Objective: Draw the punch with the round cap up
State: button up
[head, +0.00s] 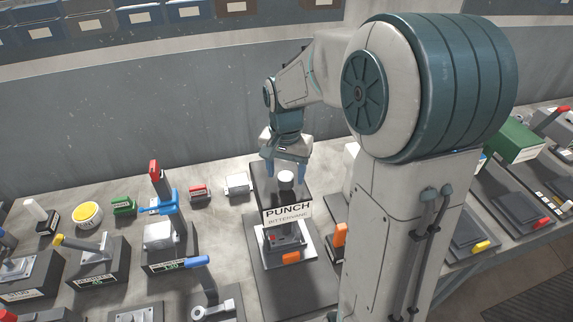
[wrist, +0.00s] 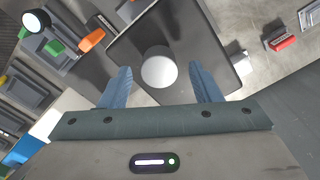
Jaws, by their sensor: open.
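The punch (head: 287,213) is a dark block with a white label reading PUNCH. Its white round cap (head: 286,176) stands on top; the cap also shows in the wrist view (wrist: 159,70) from above. My gripper (head: 285,172) is over the punch's top, with its blue fingers pointing down. In the wrist view my gripper (wrist: 160,88) is open, with one finger on either side of the cap and a gap to each. The fingers do not appear to touch the cap.
An orange handle (head: 339,238) stands to the right of the punch. A blue-handled press with a red top (head: 155,172) stands to the left. Small red (head: 198,191) and green (head: 123,206) blocks lie further back. Bench between the left press and the punch is partly clear.

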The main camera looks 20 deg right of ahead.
notch_tip(320, 180, up, 14)
jog(key=b, duration=0.1)
jog(key=shift+b, duration=0.3)
jog(key=shift+s, duration=0.1)
jog(key=s+f+n+t, duration=0.2)
jog(key=s+f+n, duration=0.1)
jog(key=s, duration=0.5)
jog(key=s+f+n+t, duration=0.1)
jog(key=s+f+n, duration=0.2)
jog(key=s+f, duration=0.2)
jog(key=s, duration=0.3)
jog(key=shift+s+f+n+t, duration=0.3)
jog(key=shift+f+n+t, duration=0.05)
jog(key=shift+n+t, duration=0.05)
